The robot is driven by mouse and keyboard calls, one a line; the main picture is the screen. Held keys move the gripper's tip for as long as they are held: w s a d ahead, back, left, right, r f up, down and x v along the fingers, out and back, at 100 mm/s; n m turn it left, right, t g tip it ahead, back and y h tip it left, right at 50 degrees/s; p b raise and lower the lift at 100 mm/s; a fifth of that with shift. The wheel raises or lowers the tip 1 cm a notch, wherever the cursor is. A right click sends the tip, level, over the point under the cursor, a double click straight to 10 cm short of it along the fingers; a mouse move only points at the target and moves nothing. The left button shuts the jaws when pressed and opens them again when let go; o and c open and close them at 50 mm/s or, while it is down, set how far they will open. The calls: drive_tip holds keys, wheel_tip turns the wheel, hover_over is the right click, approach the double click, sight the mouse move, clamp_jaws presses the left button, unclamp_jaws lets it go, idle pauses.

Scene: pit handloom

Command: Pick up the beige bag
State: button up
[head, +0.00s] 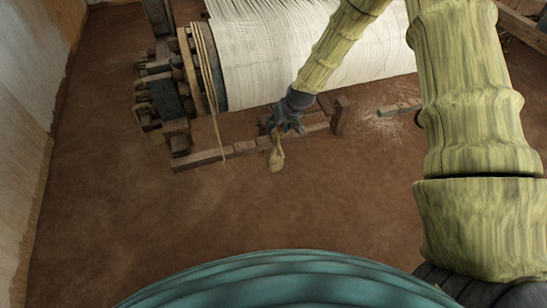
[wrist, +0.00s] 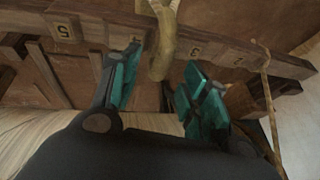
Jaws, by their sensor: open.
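The beige bag (head: 276,158) hangs at the front of a low wooden rail (head: 215,155), just below my gripper (head: 276,127) in the head view. In the wrist view the bag's narrow twisted part (wrist: 162,55) lies between the two teal fingers of my gripper (wrist: 162,62). The fingers stand apart, with a gap visible on the bag's sides, so the gripper is open. The bag's upper end in the wrist view runs out of the frame. Whether a finger touches it I cannot tell.
Number plates (wrist: 64,29) mark the rail. A thin cord (wrist: 268,100) hangs over it to the right in the wrist view. The loom's white warp roll (head: 310,50) stands behind the rail. Bare brown floor (head: 150,220) lies open in front.

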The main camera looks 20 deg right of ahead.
drive_tip(key=shift+x, duration=1.65)
drive_tip(key=shift+a, duration=0.1)
drive_tip(key=shift+c, duration=0.2)
clamp_jaws()
drive_tip(key=shift+w+r+p, duration=0.15)
drive_tip(key=shift+p, duration=0.15)
